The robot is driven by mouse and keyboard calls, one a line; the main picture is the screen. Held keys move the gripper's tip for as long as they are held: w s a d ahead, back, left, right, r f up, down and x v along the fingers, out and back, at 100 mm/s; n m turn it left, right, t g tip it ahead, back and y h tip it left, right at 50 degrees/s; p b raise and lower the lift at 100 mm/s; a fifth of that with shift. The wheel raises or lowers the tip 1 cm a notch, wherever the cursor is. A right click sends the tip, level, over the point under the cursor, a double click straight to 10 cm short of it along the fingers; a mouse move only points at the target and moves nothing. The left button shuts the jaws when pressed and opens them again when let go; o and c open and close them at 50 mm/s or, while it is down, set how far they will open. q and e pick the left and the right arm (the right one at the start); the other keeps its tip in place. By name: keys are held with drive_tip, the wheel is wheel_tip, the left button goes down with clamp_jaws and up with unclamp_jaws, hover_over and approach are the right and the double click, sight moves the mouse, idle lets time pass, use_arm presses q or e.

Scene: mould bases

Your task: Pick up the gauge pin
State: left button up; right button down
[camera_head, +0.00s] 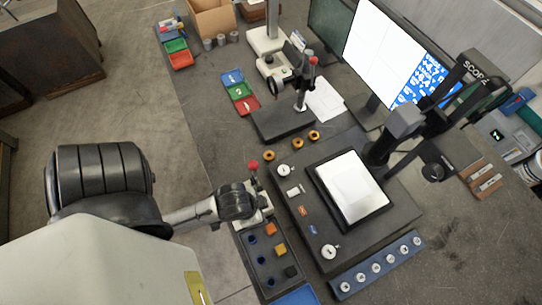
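I cannot single out the gauge pin for sure in the head view. A blue strip (336,294) at the bottom holds a row of several small round pale pieces, too small to identify. My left arm comes in from the left, and its dark end (236,201) is over a small pale stand with a red knob (253,165). The fingers cannot be made out there, so whether they are open or shut does not show. Whether the arm end touches the stand is unclear. My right gripper is not in view.
A dark plate bears a bright white panel (352,188), with a black scope arm (470,85) reaching over from the right. A dark tray (284,294) with blue and orange pieces lies below the stand. Several bronze rings (297,143) lie behind. The bench's right front is clear.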

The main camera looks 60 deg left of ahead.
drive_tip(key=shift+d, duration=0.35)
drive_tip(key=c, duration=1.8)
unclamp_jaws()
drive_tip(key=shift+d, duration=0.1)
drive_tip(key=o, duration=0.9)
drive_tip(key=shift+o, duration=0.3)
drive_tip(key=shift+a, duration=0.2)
